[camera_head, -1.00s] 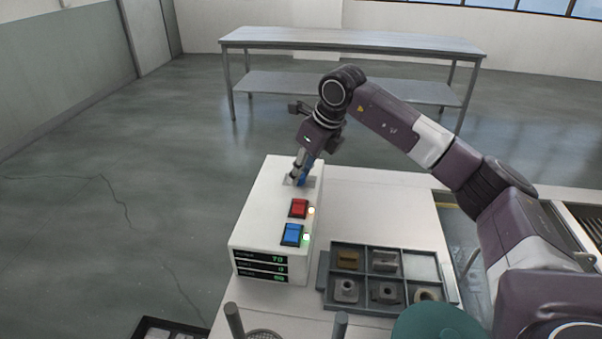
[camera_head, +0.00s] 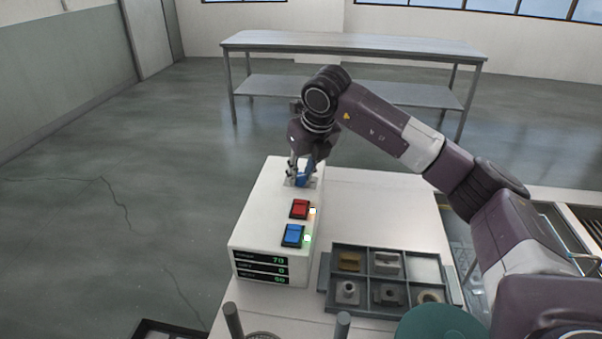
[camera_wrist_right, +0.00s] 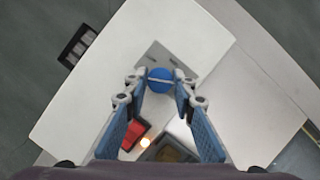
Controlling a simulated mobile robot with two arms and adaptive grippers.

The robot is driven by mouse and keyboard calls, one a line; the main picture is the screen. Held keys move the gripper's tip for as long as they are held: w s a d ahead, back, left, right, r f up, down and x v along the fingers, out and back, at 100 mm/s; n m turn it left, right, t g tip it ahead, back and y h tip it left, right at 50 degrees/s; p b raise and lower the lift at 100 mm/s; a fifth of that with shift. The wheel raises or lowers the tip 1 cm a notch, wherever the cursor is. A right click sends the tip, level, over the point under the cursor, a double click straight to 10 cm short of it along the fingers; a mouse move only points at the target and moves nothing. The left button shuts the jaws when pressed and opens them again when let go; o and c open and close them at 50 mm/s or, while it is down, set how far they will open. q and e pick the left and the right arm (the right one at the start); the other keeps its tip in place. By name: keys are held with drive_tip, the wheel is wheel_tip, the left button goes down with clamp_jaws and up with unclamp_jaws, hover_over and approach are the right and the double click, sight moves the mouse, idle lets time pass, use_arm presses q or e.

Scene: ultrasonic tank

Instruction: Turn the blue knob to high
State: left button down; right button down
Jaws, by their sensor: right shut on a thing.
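The blue knob (camera_wrist_right: 160,80) sits on a grey plate on top of the white control box (camera_head: 262,210). In the right wrist view it lies between the fingertips, with a pale pointer line running across it, roughly sideways in that picture. My right gripper (camera_wrist_right: 160,84) points down over the far end of the box and is shut on the knob, one finger on each side. In the head view my right gripper (camera_head: 302,178) largely hides the knob. My left gripper is not in view.
A red switch (camera_head: 299,209) and a blue switch (camera_head: 292,235) with lit lamps sit nearer on the box, above a display (camera_head: 260,267). A divided tray (camera_head: 327,290) of metal parts stands to the right. A steel table (camera_head: 350,42) stands behind.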

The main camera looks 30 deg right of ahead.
drive_tip(key=c, duration=1.6)
unclamp_jaws()
drive_tip(key=v, duration=1.2)
